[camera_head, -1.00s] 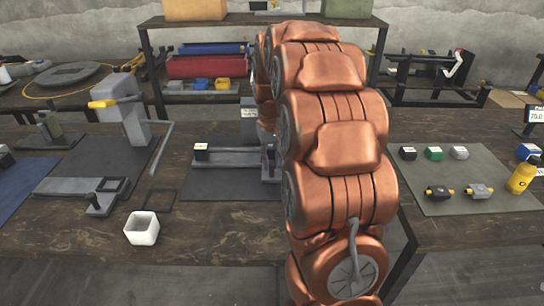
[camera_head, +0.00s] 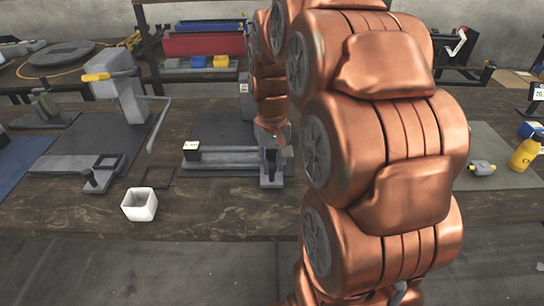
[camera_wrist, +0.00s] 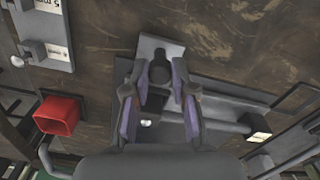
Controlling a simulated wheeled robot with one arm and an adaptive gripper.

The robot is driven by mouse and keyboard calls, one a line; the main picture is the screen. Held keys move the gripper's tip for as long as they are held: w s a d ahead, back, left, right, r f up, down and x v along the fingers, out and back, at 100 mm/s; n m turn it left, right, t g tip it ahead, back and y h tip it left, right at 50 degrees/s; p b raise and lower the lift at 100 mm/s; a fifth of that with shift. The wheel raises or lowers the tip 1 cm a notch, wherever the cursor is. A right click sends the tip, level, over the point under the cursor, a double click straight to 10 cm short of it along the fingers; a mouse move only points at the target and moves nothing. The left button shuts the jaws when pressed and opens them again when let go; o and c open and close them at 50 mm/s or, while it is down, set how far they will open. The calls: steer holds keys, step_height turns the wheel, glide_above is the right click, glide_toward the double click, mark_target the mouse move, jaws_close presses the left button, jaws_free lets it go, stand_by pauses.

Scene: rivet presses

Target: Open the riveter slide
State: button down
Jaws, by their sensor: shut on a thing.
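The riveter slide (camera_head: 228,156) is a low grey rail unit on a dark mat, with a white-labelled block at its left end. My gripper (camera_head: 280,149) is at its right end, partly hidden by my arm and small in the head view. In the wrist view my gripper's purple-padded fingers (camera_wrist: 159,108) straddle the slide's dark upright handle (camera_wrist: 158,72) and are shut on it. A grey end plate (camera_wrist: 154,47) lies beyond the handle. The grey rails (camera_wrist: 222,110) run right to the labelled block (camera_wrist: 258,128). The exact finger contact is hard to see.
Left is another press (camera_head: 120,80) with a yellow-tipped lever and its own slide. A white open box (camera_head: 140,205) stands near the table's front edge. A red container (camera_wrist: 57,115) shows in the wrist view. A yellow bottle (camera_head: 524,154) stands right.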

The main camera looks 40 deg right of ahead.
stand_by(0.3)
steer(key=c, duration=0.9)
jaws_free()
steer(key=shift+c, duration=0.2)
steer(key=shift+r, duration=0.1)
step_height(320, 180, up, 12)
stand_by(0.4)
steer(key=s+a+f+n+g, duration=0.1)
steer(key=s+a+f+n, duration=0.1)
steer(key=s+a+f, duration=0.7)
steer(key=s+a+f+n+g, duration=0.2)
steer(key=s+a+f, duration=0.45)
steer(key=s, duration=0.55)
step_height(320, 180, up, 14)
steer(key=w+t+p, duration=0.1)
steer(key=p, duration=1.2)
steer(key=shift+a, duration=0.25)
